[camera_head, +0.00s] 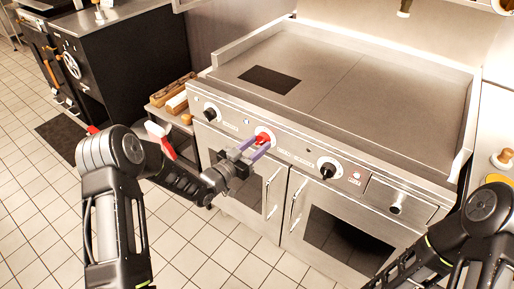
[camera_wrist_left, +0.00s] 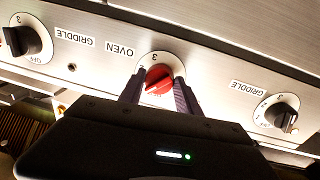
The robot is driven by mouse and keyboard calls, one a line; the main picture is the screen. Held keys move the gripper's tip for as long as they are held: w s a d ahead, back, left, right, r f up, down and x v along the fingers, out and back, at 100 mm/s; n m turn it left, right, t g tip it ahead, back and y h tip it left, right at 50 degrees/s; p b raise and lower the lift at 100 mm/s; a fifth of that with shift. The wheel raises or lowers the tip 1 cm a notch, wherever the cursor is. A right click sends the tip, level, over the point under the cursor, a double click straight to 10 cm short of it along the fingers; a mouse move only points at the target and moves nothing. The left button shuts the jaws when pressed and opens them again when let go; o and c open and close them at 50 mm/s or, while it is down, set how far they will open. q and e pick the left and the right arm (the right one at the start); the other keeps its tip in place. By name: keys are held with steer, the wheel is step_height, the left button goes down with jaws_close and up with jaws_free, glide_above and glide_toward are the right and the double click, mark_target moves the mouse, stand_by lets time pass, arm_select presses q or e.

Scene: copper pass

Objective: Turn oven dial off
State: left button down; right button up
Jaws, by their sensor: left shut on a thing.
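The oven dial (camera_head: 263,138) is a red knob on a white round plate, in the middle-left of the stove's front panel. In the left wrist view the red dial (camera_wrist_left: 158,78) sits below an upside-down OVEN label. My left gripper (camera_head: 255,150) reaches the panel from the left, its purple-grey fingers one on each side of the red knob. In the left wrist view my left gripper's fingers (camera_wrist_left: 158,94) are shut on the knob. The dial's exact setting is hard to read. My right arm shows at the lower right; its gripper is out of view.
Black griddle dials flank the oven dial, one to its left (camera_head: 211,113) and one to its right (camera_head: 327,169). The griddle top (camera_head: 350,85) lies above the panel. Oven doors with upright handles (camera_head: 298,200) are below. Tiled floor (camera_head: 190,255) is open in front.

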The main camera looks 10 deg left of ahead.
arm_select(q)
steer(key=shift+d+n+t+b, duration=0.15)
steer(key=shift+n+t+b, duration=0.15)
steer(key=shift+n+b, duration=3.65)
steer(key=shift+n+p, duration=0.5)
steer(key=shift+n, duration=0.05)
steer(key=c, duration=0.8)
jaws_free()
steer(key=shift+c, duration=0.2)
steer(key=shift+s, duration=0.1)
